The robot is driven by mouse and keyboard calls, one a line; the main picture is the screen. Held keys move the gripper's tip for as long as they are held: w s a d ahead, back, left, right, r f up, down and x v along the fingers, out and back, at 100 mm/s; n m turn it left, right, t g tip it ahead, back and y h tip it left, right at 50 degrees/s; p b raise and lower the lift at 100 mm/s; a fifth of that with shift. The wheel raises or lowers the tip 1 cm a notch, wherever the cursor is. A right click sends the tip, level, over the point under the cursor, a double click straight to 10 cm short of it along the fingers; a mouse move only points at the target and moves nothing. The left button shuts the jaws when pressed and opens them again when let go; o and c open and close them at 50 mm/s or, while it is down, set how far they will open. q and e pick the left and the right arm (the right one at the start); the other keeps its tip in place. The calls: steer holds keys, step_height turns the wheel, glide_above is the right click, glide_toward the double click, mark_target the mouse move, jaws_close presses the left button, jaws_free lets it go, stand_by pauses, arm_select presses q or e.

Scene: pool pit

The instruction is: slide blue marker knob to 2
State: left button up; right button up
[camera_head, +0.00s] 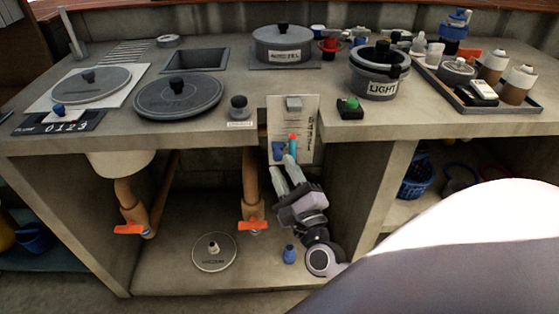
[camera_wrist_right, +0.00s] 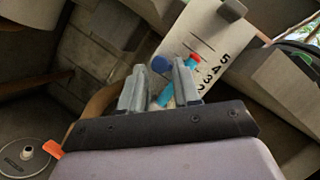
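A vertical white scale plate (camera_head: 308,125) with numbers hangs on the counter's front; it shows in the right wrist view (camera_wrist_right: 213,35). A blue knob (camera_head: 279,151) is at its lower left, also in the wrist view (camera_wrist_right: 162,64). A teal rod with a red end (camera_head: 292,146) is beside it. My right gripper (camera_head: 284,170) points up just below them. In the wrist view, its fingers (camera_wrist_right: 160,85) are apart, with part of the teal rod (camera_wrist_right: 177,77) showing between them; contact is unclear. Another blue knob (camera_head: 58,108) sits on a 0-to-3 flow plate (camera_head: 85,122). My left gripper is out of view.
Concrete counter and pillars surround the low opening. Orange-handled pipes (camera_head: 251,190) stand left of my gripper. A vacuum disc (camera_head: 214,252) and small blue object (camera_head: 289,254) are below. A green-button box (camera_head: 350,108) and light pot (camera_head: 379,75) are above.

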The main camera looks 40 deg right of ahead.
steer(key=v, duration=0.3)
steer(key=shift+a, duration=0.1)
stand_by(0.5)
steer(key=s+a+f+n+g+y, duration=0.4)
steer(key=a+f+n+y, duration=0.35)
steer(key=n, duration=0.95)
steer(key=s+a+f+n+g, duration=0.2)
steer(key=s+f+n+g, duration=0.6)
steer(key=n, duration=0.6)
step_height(320, 180, up, 10)
steer(key=d+t+p, duration=0.1)
steer(key=p, duration=1.3)
steer(key=shift+s+t+h, duration=0.25)
steer(key=shift+t+h, duration=0.05)
steer(key=shift+h, duration=0.15)
